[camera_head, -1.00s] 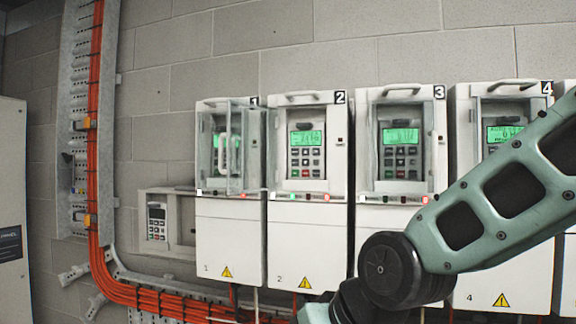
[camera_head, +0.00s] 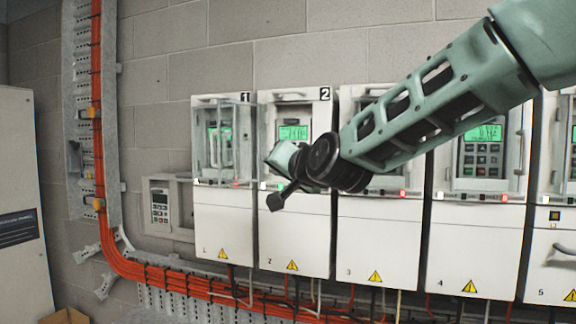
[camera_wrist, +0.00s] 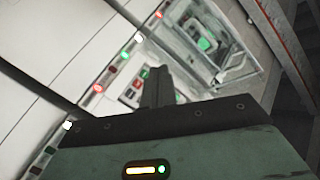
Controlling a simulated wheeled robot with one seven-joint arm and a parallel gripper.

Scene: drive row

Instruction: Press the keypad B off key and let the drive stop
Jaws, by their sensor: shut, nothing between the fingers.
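Numbered white drives hang in a row, each with a keypad and a lit green display. No letter B is readable on any keypad, so I cannot tell which is keypad B. Drive 2 (camera_head: 295,232) shows its green display (camera_head: 294,132), but my arm hides its keys in the head view. My gripper (camera_head: 276,201) is in front of drive 2. In the wrist view, the dark shut fingers (camera_wrist: 157,88) overlap a keypad with a red key (camera_wrist: 137,85). I cannot tell whether they touch it. The fingers are empty.
Drive 1 (camera_head: 222,222) has a clear cover and stands left of drive 2. A small wall unit with a keypad (camera_head: 160,206) is further left. Orange cables (camera_head: 190,297) run below the drives. Drive 4 (camera_head: 474,235) and drive 5 (camera_head: 556,255) are to the right.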

